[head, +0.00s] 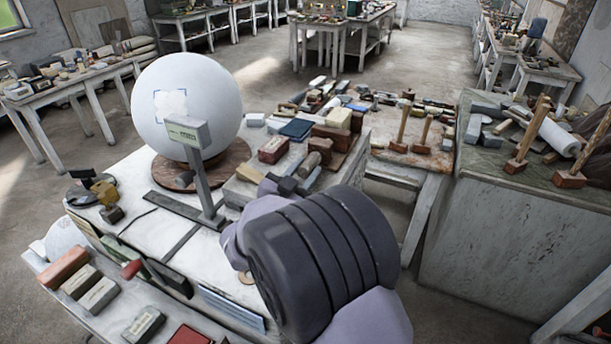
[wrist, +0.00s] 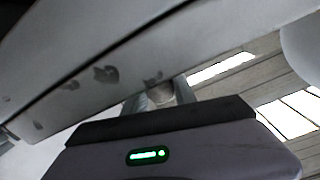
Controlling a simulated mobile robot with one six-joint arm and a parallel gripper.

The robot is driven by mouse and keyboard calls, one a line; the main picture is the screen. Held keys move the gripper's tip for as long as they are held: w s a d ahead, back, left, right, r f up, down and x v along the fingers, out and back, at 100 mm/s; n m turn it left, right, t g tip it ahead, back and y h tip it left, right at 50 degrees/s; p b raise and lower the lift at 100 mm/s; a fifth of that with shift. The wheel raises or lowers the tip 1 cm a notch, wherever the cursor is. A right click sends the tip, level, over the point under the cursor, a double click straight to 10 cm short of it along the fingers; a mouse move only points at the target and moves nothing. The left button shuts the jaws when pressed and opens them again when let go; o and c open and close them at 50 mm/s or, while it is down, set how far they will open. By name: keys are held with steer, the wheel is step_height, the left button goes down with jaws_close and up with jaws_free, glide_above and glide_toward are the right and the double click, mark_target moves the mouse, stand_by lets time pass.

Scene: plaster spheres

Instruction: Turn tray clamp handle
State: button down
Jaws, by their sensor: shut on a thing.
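In the wrist view my gripper (wrist: 160,97) shows beyond its dark bar and its housing with a green light. Its fingers are shut around a small rounded greyish thing, probably the tray clamp handle (wrist: 160,93), close under a long pale, smudged edge. Most of this handle is hidden by the fingers and the housing. In the head view my own arm covers the gripper and the spot where it works. A tray-like shelf (head: 118,318) with blocks runs along the table's near left side.
A big white plaster sphere (head: 187,103) rests on a round wooden base (head: 232,158). A grey stand with a small display (head: 187,131) rises before it. Bricks and books crowd the table's right part. A bench with mallets (head: 535,140) stands at right. Open floor lies behind.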

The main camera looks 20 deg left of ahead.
steer(key=c, duration=1)
jaws_free()
steer(key=s, duration=0.5)
steer(key=s+a, duration=0.1)
steer(key=s, duration=1.1)
steer(key=shift+s+a, duration=0.2)
steer(key=shift+a, duration=0.1)
